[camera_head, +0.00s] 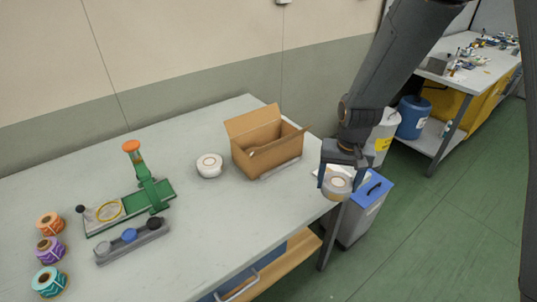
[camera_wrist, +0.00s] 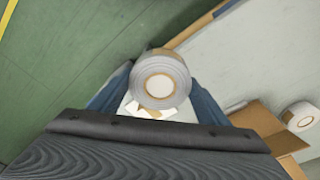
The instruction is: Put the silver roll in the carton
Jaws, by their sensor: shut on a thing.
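The silver roll (camera_head: 338,184) is held in my gripper (camera_head: 337,180), out past the right end of the bench. In the wrist view the grey-silver roll (camera_wrist: 160,76) with its pale core sits between the two fingers of my gripper (camera_wrist: 160,84). The open cardboard carton (camera_head: 268,152) stands on the bench to the left of my gripper, its flaps up and spread. The carton (camera_wrist: 270,126) also shows in part at the lower right of the wrist view. The inside of the carton is mostly hidden.
A white roll (camera_head: 209,165) stands on the bench (camera_head: 215,215) left of the carton. A green rewinder (camera_head: 140,190), a grey button strip (camera_head: 132,241) and orange, purple and teal rolls (camera_head: 48,281) are further left. A blue-lidded bin (camera_head: 367,195) stands on the floor below my gripper.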

